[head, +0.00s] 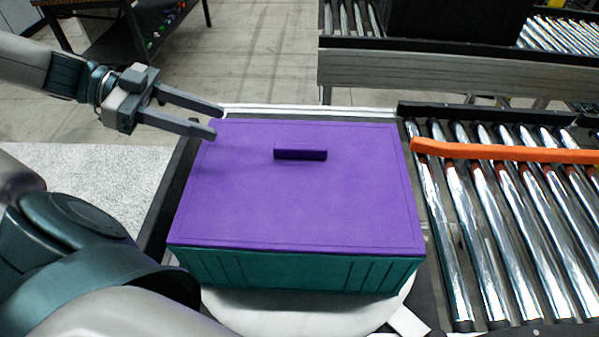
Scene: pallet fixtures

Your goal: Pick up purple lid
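A purple lid (290,205) lies flat on a teal box (300,272) in the middle of the head view. A small dark purple block handle (300,152) stands up from the lid, toward its far side. My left gripper (217,122) comes in from the left, with its fingers apart and nothing between them. Its fingertips are by the lid's far left corner, left of the handle; I cannot tell how high they are above the lid. My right gripper is out of view.
A roller conveyor (490,230) runs along the right, with an orange bar (505,151) across it. Another conveyor with a black box (455,18) stands at the back. A dark table (130,30) is at the back left. Bare floor (250,60) lies behind the box.

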